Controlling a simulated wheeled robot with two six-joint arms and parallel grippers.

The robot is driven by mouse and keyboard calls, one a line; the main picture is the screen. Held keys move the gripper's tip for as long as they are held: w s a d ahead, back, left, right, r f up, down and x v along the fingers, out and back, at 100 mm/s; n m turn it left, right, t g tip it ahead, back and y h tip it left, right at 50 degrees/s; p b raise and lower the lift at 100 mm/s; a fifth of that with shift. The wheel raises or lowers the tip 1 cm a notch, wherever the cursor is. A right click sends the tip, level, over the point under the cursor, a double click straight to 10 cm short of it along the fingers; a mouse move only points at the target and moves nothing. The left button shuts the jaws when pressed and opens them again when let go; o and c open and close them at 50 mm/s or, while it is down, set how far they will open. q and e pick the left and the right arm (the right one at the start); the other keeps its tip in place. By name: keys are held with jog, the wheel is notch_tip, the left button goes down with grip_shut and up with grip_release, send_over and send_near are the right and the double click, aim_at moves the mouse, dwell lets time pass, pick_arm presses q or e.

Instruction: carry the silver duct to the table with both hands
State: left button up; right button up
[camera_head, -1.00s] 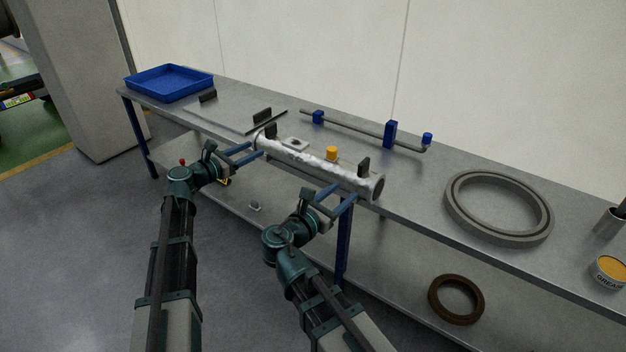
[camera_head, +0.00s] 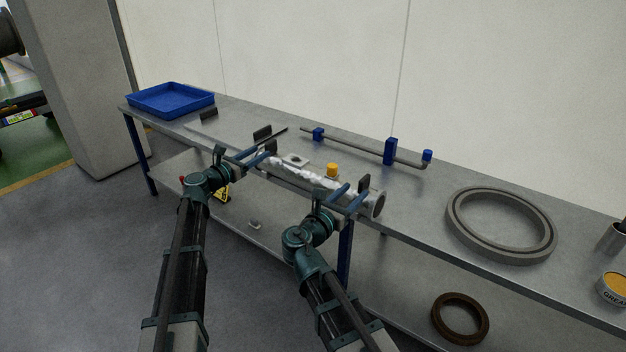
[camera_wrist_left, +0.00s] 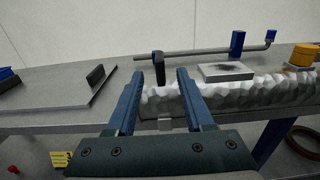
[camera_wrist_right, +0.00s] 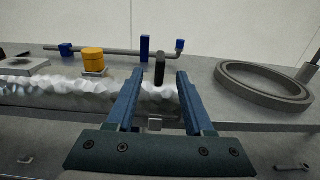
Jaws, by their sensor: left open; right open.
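The silver duct (camera_head: 311,178) is a crinkled metal tube lying along the front edge of the grey workbench (camera_head: 232,125). It has a flanged right end, and black upright pieces stand by both ends. My left gripper (camera_head: 273,149) is open, with its fingers reaching over the duct's left end. In the left wrist view the duct (camera_wrist_left: 240,94) shows between and beside the fingers. My right gripper (camera_head: 358,187) is open over the duct near its right end. In the right wrist view the duct (camera_wrist_right: 65,92) passes behind the fingers. Neither gripper is closed on it.
Behind lies a thin pipe with blue blocks (camera_head: 390,151). A blue tray (camera_head: 172,99) is at the far left, a grey ring (camera_head: 502,225) at right. A brown ring (camera_head: 460,318) is below.

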aim_at(265, 148)
pick_arm(q)
jog(key=x, duration=0.6)
jog(key=shift+w+d, duration=0.2)
pick_arm(e)
jog(key=x, duration=0.6)
jog(key=shift+w+d, duration=0.2)
jog(key=shift+d, duration=0.05)
pick_arm(q)
grip_shut()
pick_arm(e)
grip_shut()
